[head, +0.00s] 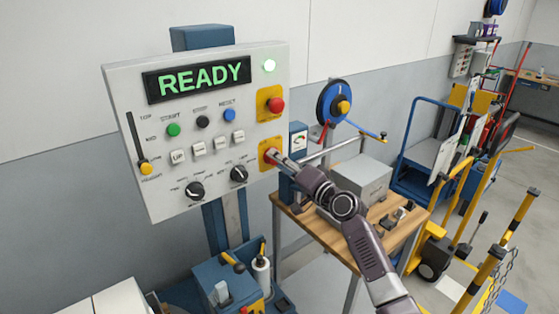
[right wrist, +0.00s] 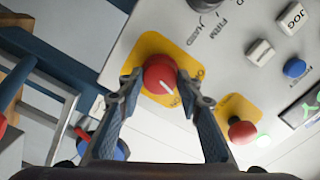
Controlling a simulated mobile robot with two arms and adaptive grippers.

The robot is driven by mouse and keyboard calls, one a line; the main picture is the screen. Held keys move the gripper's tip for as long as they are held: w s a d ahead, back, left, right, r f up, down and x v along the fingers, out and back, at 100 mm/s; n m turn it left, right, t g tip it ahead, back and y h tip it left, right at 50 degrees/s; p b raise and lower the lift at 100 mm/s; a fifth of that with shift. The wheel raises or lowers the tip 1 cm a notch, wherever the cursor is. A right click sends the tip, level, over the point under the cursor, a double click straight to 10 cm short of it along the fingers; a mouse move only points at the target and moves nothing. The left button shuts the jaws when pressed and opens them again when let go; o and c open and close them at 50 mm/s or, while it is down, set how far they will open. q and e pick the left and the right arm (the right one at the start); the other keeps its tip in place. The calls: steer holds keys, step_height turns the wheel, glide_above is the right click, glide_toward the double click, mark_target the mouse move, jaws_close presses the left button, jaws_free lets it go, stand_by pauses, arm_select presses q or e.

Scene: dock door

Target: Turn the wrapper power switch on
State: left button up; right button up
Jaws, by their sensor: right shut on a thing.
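The wrapper control panel (head: 222,177) is a pale box on a blue post. The power switch is a red round knob (right wrist: 158,72) with a white pointer line, on a yellow plate (head: 268,147) at the panel's lower right edge. In the right wrist view the pointer slants toward the lower right, near a small label that I cannot read surely. My right gripper (right wrist: 159,84) is shut on this knob, one finger on each side. In the head view it (head: 276,157) hides most of the knob. The display (head: 197,79) reads READY in green, and the lamp (head: 269,66) glows pale green. My left gripper is out of view.
A red mushroom button (head: 276,105) on another yellow plate sits just above the switch. Two black dials (head: 194,190) and several buttons are to its left. A wooden workbench (head: 375,255) with a grey box (head: 362,181) stands under my right arm.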

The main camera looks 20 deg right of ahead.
steer(key=m+p, duration=0.2)
steer(key=m, duration=0.4)
stand_by(0.6)
steer(key=o, duration=1.2)
steer(key=shift+c, duration=0.2)
steer(key=v, duration=1.2)
